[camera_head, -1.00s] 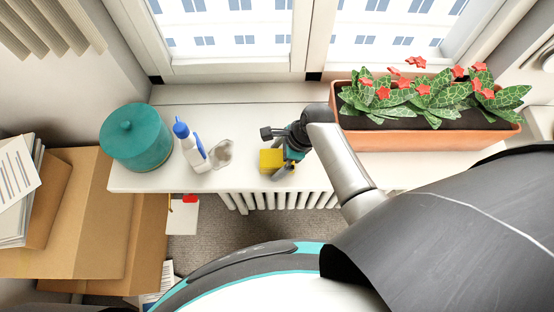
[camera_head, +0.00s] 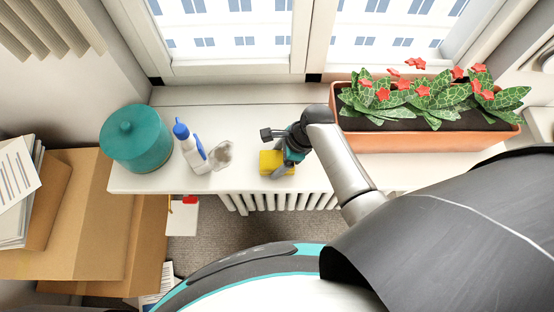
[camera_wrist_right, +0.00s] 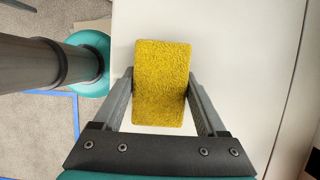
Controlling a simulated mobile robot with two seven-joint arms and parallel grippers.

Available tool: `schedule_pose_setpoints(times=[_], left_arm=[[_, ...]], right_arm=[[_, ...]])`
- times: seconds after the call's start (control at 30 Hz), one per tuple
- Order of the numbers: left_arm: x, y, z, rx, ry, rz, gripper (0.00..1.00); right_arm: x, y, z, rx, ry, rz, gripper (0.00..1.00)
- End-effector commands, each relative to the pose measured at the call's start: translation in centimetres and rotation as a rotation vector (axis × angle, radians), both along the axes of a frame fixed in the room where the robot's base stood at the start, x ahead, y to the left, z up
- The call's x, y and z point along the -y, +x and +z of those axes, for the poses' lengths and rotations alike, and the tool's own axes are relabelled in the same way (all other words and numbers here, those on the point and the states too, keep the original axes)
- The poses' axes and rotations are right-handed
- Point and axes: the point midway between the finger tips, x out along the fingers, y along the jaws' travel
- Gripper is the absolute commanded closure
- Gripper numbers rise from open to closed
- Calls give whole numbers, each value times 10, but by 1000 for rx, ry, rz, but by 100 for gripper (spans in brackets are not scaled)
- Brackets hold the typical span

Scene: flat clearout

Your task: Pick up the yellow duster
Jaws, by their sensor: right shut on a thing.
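The yellow duster (camera_head: 268,159) lies on the white window sill, near its front edge. In the right wrist view the duster (camera_wrist_right: 162,75) is a fuzzy yellow block between the two fingers. My right gripper (camera_wrist_right: 161,88) is shut on it, one finger against each long side. In the head view the right gripper (camera_head: 281,167) comes down on the duster from above and hides its right part. I cannot tell whether the duster still touches the sill. My left gripper is not in view.
On the sill (camera_head: 235,183), a white bottle with a blue cap (camera_head: 191,148) and a clear grey item (camera_head: 221,155) stand left of the duster. A teal pot (camera_head: 136,140) is farther left. A planter (camera_head: 430,138) with red flowers stands right. Cardboard boxes (camera_head: 85,220) are below left.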

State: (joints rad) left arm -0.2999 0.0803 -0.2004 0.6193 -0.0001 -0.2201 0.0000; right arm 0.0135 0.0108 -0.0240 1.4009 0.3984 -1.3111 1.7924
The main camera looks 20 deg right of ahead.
Motion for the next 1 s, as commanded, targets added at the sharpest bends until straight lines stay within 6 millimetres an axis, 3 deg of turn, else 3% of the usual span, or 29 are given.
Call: schedule_pose_setpoints(times=[0.17,0.37,0.47,0.8,1.0], left_arm=[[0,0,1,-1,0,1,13],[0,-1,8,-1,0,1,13],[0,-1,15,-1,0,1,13],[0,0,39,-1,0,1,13],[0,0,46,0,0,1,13]], right_arm=[[0,0,3,0,0,0,81],[0,1,22,2,0,0,81],[0,1,42,5,1,0,81],[0,2,138,7,1,0,81],[-1,1,179,5,2,0,81]])
